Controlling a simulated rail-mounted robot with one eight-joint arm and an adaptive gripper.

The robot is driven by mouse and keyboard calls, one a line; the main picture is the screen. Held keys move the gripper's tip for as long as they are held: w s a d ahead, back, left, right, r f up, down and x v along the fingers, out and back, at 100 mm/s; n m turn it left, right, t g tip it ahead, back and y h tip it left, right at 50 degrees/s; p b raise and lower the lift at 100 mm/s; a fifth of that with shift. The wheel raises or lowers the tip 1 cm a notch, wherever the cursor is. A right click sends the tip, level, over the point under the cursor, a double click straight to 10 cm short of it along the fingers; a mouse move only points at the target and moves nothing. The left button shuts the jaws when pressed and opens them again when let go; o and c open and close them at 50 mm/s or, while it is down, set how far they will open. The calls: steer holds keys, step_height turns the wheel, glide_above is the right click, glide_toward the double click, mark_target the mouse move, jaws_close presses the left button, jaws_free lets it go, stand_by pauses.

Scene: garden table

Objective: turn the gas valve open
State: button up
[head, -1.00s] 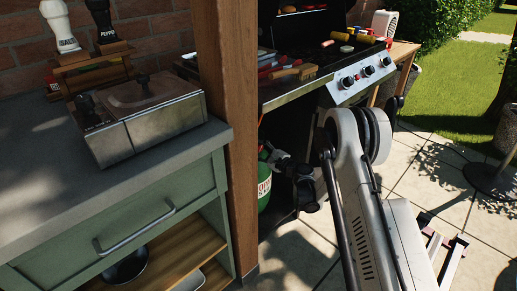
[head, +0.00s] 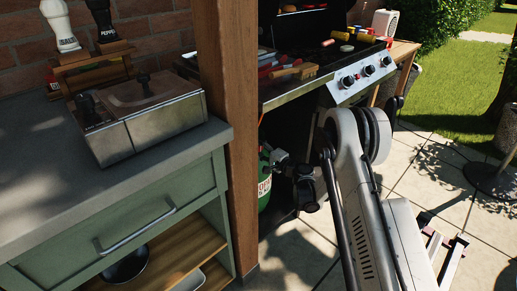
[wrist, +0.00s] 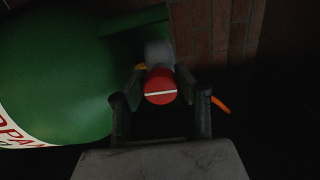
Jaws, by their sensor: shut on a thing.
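The green gas bottle (head: 265,187) stands under the grill, partly hidden by the wooden post and my arm. In the wrist view the bottle (wrist: 60,75) fills the left side, with part of its lettering showing. The red valve knob (wrist: 160,86) with a white line across its face sits in front of a grey valve body (wrist: 158,53). The white line lies nearly level. My gripper (wrist: 161,100) has one finger on each side of the red knob and is shut on it. In the head view my gripper (head: 276,156) is at the bottle's top, small and dark.
An orange hose (wrist: 220,104) runs to the right of the valve. The wooden post (head: 228,130) stands close to the left of the bottle. The grill with its knob panel (head: 362,74) is above. A brick wall (wrist: 225,35) is behind.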

steer(key=o, duration=1.2)
steer(key=shift+c, duration=0.2)
steer(key=shift+d, duration=0.1)
steer(key=v, duration=1.2)
